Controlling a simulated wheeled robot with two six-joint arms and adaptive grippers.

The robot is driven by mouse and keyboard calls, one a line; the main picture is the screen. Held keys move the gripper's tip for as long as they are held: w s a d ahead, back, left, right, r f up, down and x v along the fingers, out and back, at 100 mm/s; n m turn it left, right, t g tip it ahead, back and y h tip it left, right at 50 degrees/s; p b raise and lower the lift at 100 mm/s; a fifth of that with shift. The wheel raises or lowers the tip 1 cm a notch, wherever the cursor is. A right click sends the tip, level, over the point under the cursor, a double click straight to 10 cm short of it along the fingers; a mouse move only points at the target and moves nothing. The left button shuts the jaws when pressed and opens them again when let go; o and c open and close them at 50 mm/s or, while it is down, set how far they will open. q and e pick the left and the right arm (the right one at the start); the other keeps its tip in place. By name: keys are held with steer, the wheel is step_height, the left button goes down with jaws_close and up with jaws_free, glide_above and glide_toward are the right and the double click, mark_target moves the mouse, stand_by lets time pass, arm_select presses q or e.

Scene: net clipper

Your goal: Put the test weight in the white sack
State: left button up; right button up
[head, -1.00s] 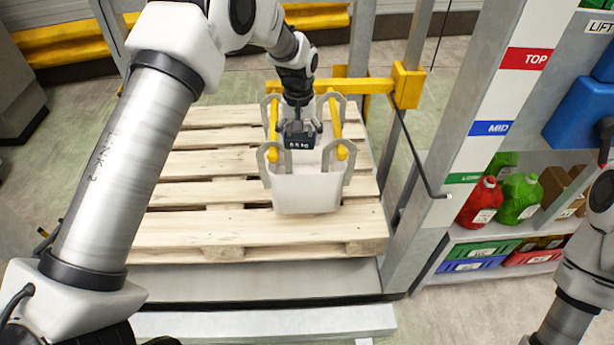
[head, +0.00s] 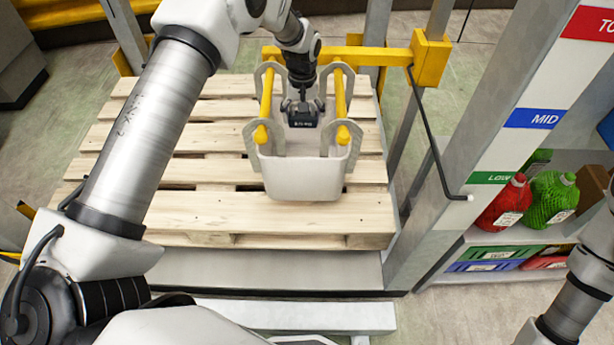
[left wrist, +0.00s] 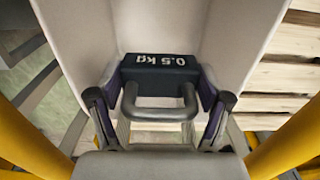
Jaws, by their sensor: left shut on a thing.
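The white sack (head: 302,178) hangs open over the wooden pallet, its loops on two yellow bars (head: 340,95). My left gripper (head: 302,112) reaches down between the bars into the sack's mouth. It is shut on the dark test weight (head: 303,121). In the left wrist view the weight (left wrist: 160,68) reads "0.5 kg" and has a grey handle, with a finger on each side. The sack's pale walls (left wrist: 85,28) surround it there. I cannot tell how far the weight is above the sack's floor. My right gripper is out of view; only part of that arm shows at the right edge.
A shelf at the right holds red (head: 503,203) and green (head: 550,200) containers. The pallet (head: 200,205) is bare left of the sack.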

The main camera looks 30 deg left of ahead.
arm_select(q)
steer(key=f+b, duration=0.3)
steer(key=f, duration=0.5)
steer(key=f+b, duration=0.3)
steer(key=f, duration=0.5)
steer(key=shift+w+f, duration=0.2)
steer(key=shift+f, duration=0.4)
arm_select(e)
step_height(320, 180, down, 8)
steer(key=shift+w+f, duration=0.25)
arm_select(q)
steer(key=shift+f+b, duration=0.45)
steer(key=shift+f, duration=0.1)
steer(key=o, duration=1.7)
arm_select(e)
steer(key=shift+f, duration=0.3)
